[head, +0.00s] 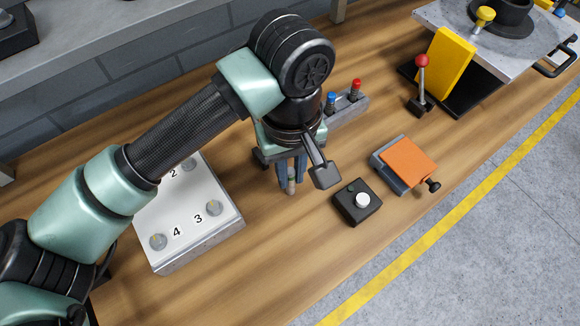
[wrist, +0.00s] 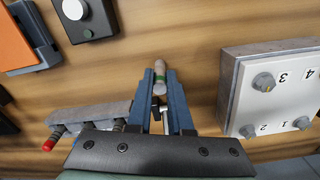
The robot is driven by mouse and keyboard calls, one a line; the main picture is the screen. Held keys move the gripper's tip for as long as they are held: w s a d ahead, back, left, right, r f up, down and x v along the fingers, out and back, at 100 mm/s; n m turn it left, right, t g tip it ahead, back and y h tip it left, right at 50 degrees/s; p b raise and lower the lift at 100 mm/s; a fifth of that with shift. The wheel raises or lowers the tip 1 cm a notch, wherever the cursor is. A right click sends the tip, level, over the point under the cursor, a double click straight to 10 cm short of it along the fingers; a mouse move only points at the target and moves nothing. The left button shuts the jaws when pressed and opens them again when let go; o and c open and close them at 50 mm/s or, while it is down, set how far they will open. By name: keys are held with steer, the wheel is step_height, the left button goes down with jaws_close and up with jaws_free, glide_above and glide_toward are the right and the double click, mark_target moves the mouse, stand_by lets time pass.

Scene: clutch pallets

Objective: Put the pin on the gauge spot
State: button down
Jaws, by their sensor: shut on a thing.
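My gripper (head: 291,176) points down over the bench and is shut on a pin. The pin (head: 291,187) is a slim grey-beige piece that sticks out below the fingertips. In the wrist view the pin (wrist: 160,70) shows a green band and sits between the blue fingers of my gripper (wrist: 161,78). I cannot tell for sure which place is the gauge spot. A black box with a white knob (head: 358,201) stands to the right of the pin.
A white box with numbered knobs (head: 190,225) stands left of my gripper. A grey block (head: 351,106) with blue-topped and red-topped pieces is behind. An orange-topped block (head: 408,160) and a red-knobbed lever (head: 421,85) stand right. Bare wood lies in front.

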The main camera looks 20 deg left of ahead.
steer(key=shift+f+b, duration=0.3)
steer(key=shift+b, duration=0.05)
steer(key=c, duration=0.8)
jaws_free()
steer(key=shift+r, duration=0.1)
steer(key=shift+c, duration=0.2)
steer(key=shift+r, duration=0.1)
